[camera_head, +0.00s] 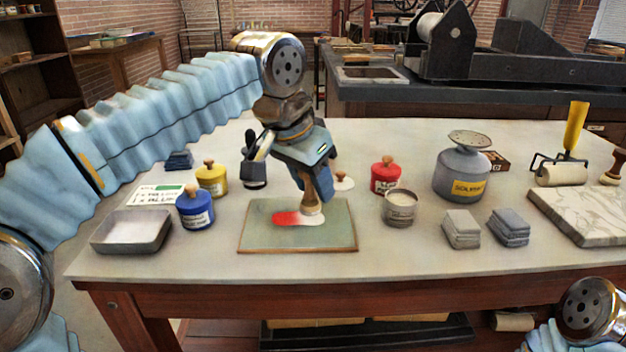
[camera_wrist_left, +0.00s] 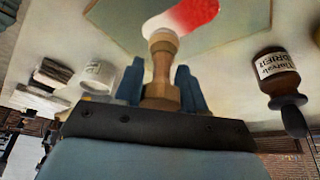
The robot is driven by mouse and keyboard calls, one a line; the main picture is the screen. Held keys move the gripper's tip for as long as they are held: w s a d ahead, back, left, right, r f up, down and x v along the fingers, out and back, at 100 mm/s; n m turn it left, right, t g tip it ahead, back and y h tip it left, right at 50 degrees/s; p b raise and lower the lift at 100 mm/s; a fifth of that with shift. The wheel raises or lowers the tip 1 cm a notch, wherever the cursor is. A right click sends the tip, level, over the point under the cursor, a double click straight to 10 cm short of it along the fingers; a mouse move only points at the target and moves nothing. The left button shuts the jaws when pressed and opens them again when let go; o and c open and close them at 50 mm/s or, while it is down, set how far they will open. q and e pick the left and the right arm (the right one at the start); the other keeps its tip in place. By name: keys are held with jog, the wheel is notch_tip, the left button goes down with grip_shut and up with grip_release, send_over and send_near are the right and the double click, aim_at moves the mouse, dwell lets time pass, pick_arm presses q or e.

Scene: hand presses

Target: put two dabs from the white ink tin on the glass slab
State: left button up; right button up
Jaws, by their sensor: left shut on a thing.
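The glass slab (camera_head: 260,238) is a green plate with a brown edge, lying at the table's middle. A smear, red at the left (camera_head: 287,217) and white at the right, lies on it. My left gripper (camera_head: 310,174) is shut on a wooden-handled tool (camera_head: 318,190), whose lower end is over the white part, apparently touching it. In the left wrist view the tool (camera_wrist_left: 161,70) sits between the blue fingers. An open tin with pale contents (camera_head: 400,208), apparently the white ink tin, stands right of the slab. A white knobbed lid (camera_head: 342,183) lies behind the slab.
Closed blue (camera_head: 195,210), yellow (camera_head: 212,179) and red (camera_head: 385,176) tins stand around the slab. A grey tray (camera_head: 131,232) is at left. A brown bottle (camera_wrist_left: 276,74) stands near my left gripper. Right of the open tin are a solvent can (camera_head: 462,172) and folded cloths (camera_head: 461,229).

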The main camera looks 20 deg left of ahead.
pick_arm(q)
jog(key=shift+f+b, duration=0.3)
jog(key=shift+f, duration=0.2)
jog(key=shift+f, duration=0.15)
dwell(1.2)
notch_tip(320, 180, up, 5)
jog(key=p, duration=0.5)
jog(key=shift+r+p, duration=0.35)
jog(key=shift+r, duration=0.8)
